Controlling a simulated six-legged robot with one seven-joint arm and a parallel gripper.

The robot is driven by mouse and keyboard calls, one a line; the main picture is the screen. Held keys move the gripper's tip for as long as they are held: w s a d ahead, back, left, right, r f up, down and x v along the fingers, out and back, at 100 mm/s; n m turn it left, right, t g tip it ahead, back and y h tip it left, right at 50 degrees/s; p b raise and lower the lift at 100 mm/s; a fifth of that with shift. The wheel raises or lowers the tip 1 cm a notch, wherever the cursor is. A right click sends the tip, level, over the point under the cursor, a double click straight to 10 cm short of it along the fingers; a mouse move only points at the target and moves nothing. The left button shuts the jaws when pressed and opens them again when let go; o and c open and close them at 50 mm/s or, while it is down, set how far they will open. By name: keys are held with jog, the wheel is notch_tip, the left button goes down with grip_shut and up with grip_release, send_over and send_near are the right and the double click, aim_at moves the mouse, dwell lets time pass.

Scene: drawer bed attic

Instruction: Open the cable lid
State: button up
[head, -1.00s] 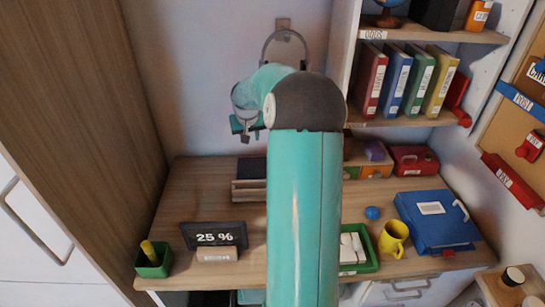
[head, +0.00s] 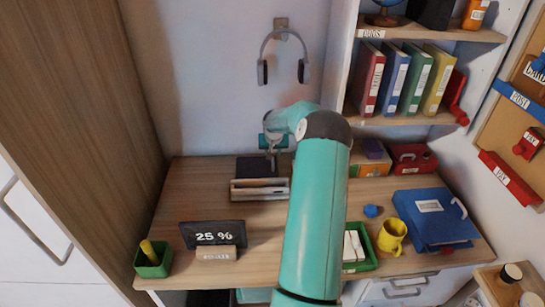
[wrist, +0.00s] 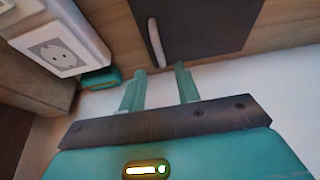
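The cable lid looks to be the dark square panel (head: 254,167) at the back of the wooden desk, partly hidden by my arm. In the wrist view, a dark panel (wrist: 195,25) with a pale curved handle (wrist: 156,42) lies beyond my fingers. My gripper (wrist: 160,69) is open, with its two teal fingers apart and nothing between them. The handle is just past the fingertips, and I see no clear contact. In the head view my gripper (head: 271,146) is near the wall above the panel, its fingers hard to make out.
A rack (head: 259,189) stands in front of the panel. A white block with a socket (wrist: 55,50) is at left in the wrist view. Headphones (head: 283,55) hang on the wall above.

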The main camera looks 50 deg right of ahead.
jog(key=x, duration=0.4)
grip_shut()
